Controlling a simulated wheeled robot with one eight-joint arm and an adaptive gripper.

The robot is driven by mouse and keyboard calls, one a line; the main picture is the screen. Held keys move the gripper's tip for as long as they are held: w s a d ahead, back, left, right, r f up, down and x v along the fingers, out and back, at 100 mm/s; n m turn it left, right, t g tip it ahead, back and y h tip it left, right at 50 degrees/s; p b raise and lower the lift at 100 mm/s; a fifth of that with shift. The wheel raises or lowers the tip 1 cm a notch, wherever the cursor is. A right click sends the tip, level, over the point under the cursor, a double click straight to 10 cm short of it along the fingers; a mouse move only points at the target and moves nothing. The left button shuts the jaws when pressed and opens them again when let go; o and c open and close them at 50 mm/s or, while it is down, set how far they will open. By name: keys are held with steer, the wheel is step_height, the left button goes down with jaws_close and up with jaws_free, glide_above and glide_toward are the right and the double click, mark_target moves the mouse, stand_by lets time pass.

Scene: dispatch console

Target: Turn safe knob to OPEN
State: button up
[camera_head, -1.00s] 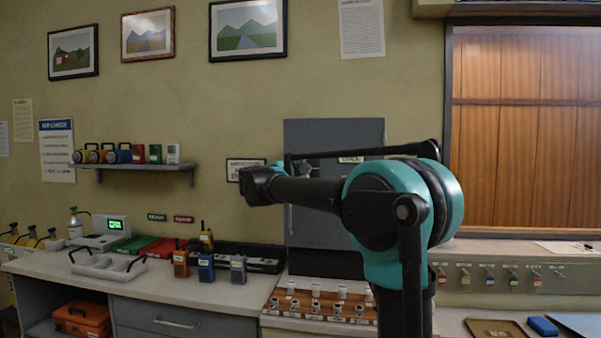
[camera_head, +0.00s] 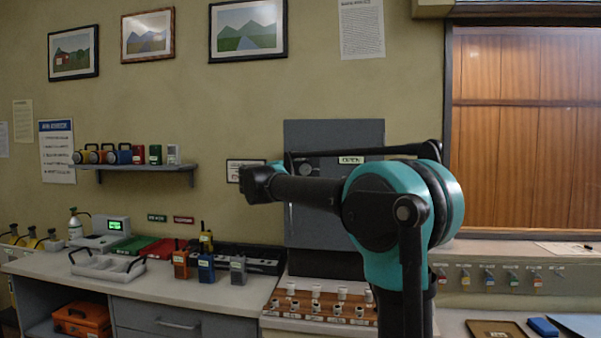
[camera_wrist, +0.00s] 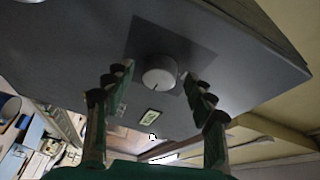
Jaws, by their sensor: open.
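The grey safe (camera_head: 330,136) is on the wall in the middle of the head view, partly hidden behind my arm. Its round knob (camera_head: 308,167) shows just above my forearm, with an OPEN label (camera_head: 351,160) to its right. In the wrist view, the pale round knob (camera_wrist: 160,73) sits on a darker square plate on the safe face. My gripper (camera_wrist: 159,85) is open, one finger on each side of the knob. The fingers look apart from it, and contact cannot be seen. A small label (camera_wrist: 152,115) is below the knob.
A shelf (camera_head: 135,166) with several devices is on the left wall. The counter (camera_head: 200,291) below holds radios and a grey tray (camera_head: 108,268). A wooden rack (camera_head: 320,304) with several white pieces stands below the safe. Keys hang at the right.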

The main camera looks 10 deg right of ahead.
steer(key=v, duration=1.2)
steer(key=w+a+f+n+t+y, duration=0.25)
steer(key=f+n+t+y, duration=0.35)
steer(key=n+y, duration=0.7)
steer(key=s+f+n+g+y, duration=0.25)
steer(key=s+f+n, duration=0.25)
steer(key=f, duration=0.5)
steer(key=s+f+n+g+y, duration=0.2)
steer(key=s+f+n+g, duration=0.15)
steer(key=f, duration=0.55)
steer(key=s+d+f+n+g+h, duration=0.1)
steer(key=s+d+f+g+h, duration=0.2)
steer(key=s+f, duration=1)
steer(key=s+d+f+n+g+h, duration=0.1)
steer(key=s+d+f+g+h, duration=0.2)
steer(key=s+d+f, duration=0.9)
step_height(320, 180, down, 3)
steer(key=s+g, duration=0.1)
steer(key=g, duration=0.2)
steer(key=shift+s+d+g, duration=0.2)
steer(key=shift+s+g, duration=0.1)
steer(key=shift+g, duration=0.1)
